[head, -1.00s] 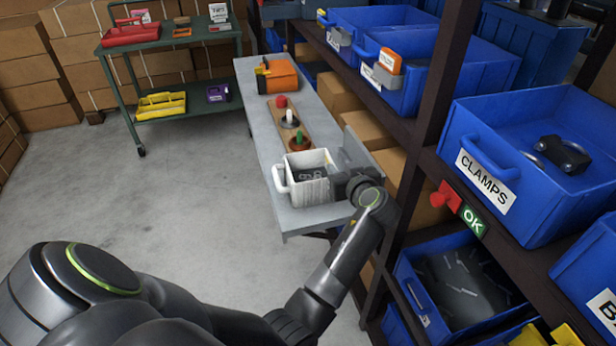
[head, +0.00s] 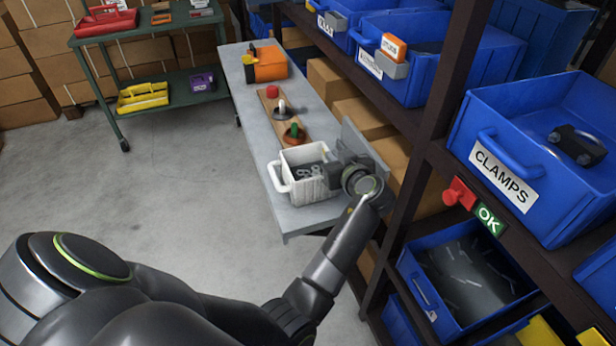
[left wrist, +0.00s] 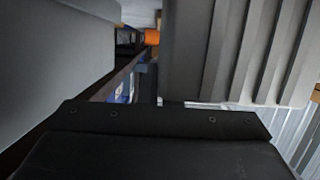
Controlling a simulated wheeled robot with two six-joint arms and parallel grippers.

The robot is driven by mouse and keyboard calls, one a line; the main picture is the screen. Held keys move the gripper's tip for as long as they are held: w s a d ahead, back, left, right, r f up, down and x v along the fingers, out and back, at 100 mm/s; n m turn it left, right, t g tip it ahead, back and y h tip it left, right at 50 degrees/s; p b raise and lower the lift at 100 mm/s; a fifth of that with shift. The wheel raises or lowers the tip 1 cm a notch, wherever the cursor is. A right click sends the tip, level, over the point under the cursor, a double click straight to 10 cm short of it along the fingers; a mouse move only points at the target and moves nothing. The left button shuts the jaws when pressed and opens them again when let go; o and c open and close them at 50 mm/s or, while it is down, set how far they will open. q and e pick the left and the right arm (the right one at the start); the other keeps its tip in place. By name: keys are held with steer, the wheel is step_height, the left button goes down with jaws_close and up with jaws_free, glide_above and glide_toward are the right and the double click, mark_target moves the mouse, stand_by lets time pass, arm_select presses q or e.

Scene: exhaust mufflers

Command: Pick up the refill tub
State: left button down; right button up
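The refill tub, as I take it, is a white ribbed tub (head: 310,188) with a side handle, standing upright near the front end of the grey bench. Grey metal parts lie inside it. My left gripper (head: 338,172) is at the tub's right side, close to its wall, between the tub and an upright panel on the bench. In the left wrist view the ribbed tub wall (left wrist: 245,50) fills the upper right, and the dark gripper body crosses the bottom. The fingertips are hidden, so I cannot tell whether they touch the tub. My right gripper is out of view.
A board with a red knob (head: 272,92) and other pieces lies behind the tub, with an orange case (head: 268,63) beyond. The upright panel (head: 362,142) edges the bench on the right. Shelves with blue bins, including the CLAMPS bin (head: 500,150), stand to the right.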

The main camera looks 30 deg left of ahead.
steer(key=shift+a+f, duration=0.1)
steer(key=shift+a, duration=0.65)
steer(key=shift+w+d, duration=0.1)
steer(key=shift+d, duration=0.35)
arm_select(q)
steer(key=shift+r, duration=0.1)
